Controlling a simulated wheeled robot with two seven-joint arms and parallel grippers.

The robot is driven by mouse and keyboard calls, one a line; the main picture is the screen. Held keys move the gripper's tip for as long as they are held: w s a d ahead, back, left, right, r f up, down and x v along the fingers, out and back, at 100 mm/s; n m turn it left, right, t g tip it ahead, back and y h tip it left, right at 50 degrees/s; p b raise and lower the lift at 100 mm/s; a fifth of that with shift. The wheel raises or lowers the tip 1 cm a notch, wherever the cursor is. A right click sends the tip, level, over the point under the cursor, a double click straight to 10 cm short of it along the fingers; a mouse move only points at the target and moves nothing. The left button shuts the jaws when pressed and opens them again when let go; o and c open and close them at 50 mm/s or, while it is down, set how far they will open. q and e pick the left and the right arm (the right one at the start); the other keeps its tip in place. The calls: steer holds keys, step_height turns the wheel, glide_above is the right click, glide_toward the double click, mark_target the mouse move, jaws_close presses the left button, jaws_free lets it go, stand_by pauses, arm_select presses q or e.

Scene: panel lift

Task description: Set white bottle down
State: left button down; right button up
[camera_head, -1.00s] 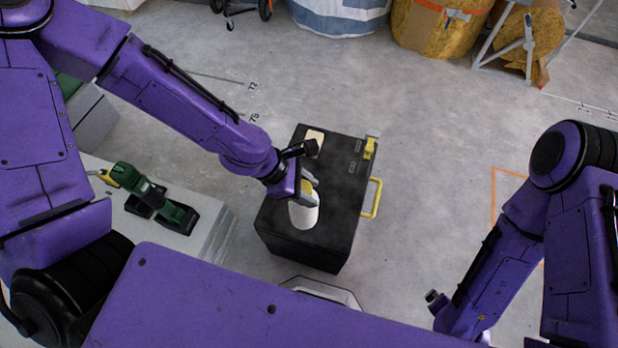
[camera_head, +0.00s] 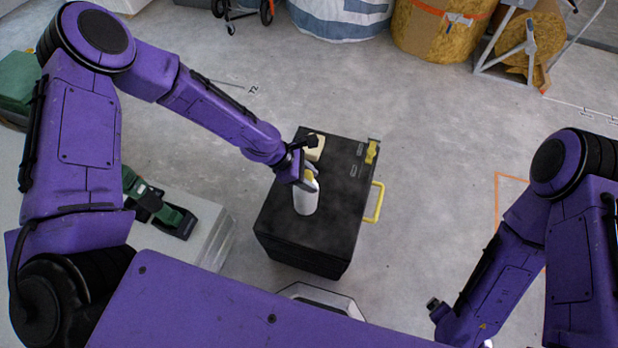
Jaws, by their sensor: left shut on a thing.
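The white bottle (camera_head: 306,199) is upright at the middle of the black box (camera_head: 335,215). It has a yellow part near its top. My left gripper (camera_head: 309,180) is shut on the bottle near its top, coming in from the upper left. I cannot tell whether the bottle's base touches the box top. My right arm is at the lower right, and its gripper (camera_head: 436,306) shows only as a small dark part, too partial to tell its opening.
A cream block (camera_head: 315,146) lies on the box behind the bottle. The box has a yellow handle (camera_head: 374,202) and a yellow latch (camera_head: 371,152) on its right. A green and black tool (camera_head: 165,212) lies on a grey case (camera_head: 208,232) to the left. Floor is clear right of the box.

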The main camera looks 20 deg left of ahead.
arm_select(q)
steer(key=c, duration=0.6)
jaws_free()
steer(key=p+v, duration=0.3)
steer(key=v, duration=0.9)
steer(key=shift+s, duration=0.1)
